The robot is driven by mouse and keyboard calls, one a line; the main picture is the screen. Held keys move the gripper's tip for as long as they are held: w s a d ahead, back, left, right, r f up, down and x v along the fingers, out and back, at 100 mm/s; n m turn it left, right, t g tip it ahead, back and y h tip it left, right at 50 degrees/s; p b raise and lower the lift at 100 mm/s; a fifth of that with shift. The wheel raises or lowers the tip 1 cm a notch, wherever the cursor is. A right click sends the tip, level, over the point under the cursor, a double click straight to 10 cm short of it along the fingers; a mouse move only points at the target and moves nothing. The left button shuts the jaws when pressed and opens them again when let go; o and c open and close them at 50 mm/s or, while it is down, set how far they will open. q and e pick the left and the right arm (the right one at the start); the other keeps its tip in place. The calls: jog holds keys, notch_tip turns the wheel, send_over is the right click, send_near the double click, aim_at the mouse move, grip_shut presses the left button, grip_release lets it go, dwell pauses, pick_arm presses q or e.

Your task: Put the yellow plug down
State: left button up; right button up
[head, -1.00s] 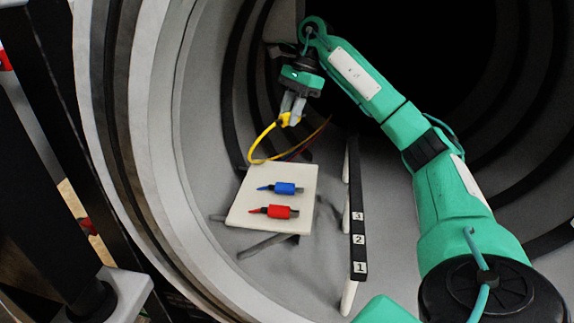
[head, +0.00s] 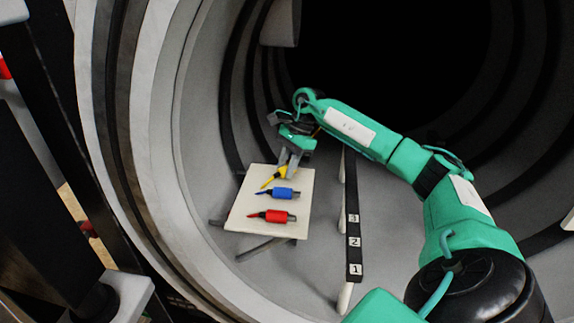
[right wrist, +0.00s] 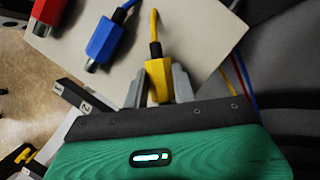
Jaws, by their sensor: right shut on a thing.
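The yellow plug (right wrist: 157,82) is between the fingers of my right gripper (right wrist: 158,88), which is shut on it. In the head view my right gripper (head: 289,163) is over the far end of the white board, and the yellow plug (head: 279,174) shows below the fingers. Its tip points left; I cannot tell if it touches the board. The white board (head: 240,218) also bears a blue plug (head: 283,193) and, nearer, a red plug (head: 277,216), lying roughly parallel. My left gripper is not in view.
A black strip with number labels (head: 353,240) stands right of the board on white supports. The curved furnace wall (head: 200,170) rises close on the left. Bare furnace floor (head: 318,250) lies between board and strip.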

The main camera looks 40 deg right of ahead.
jog(key=shift+f, duration=0.35)
jog(key=shift+f, duration=0.1)
jog(key=shift+f, duration=0.15)
jog(key=o, duration=1)
